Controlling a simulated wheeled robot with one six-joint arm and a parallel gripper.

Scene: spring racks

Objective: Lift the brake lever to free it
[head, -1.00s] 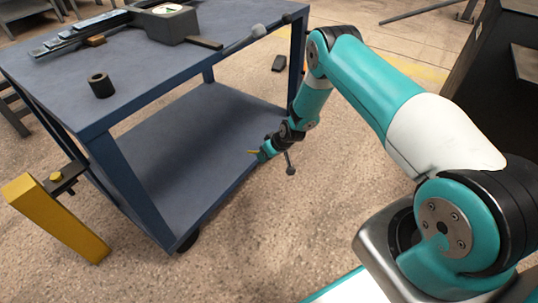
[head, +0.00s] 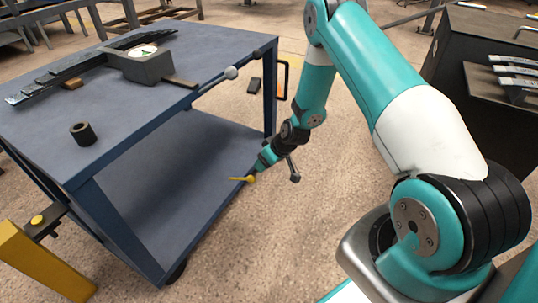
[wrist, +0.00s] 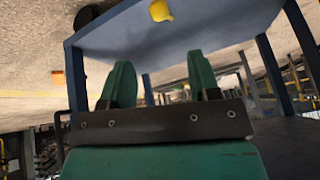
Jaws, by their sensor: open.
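The cart's brake lever appears to be the small yellow piece (head: 240,179) at the lower shelf's edge, low above the floor. Its yellow rounded end (wrist: 160,10) shows at the top of the wrist view, against the blue shelf. My gripper (head: 257,171) reaches down beside the lever in the head view; its fingertips are small and partly hidden there. In the wrist view my gripper (wrist: 160,75) has its two green fingers apart, with nothing between them. The lever lies beyond the fingertips, and I see no contact.
The blue cart's top (head: 120,115) carries a dial gauge (head: 143,62), a black ring (head: 83,134) and dark leaf strips (head: 60,76). A yellow post (head: 40,265) stands at lower left. A dark cabinet (head: 445,75) is at right. Open floor lies between cart and cabinet.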

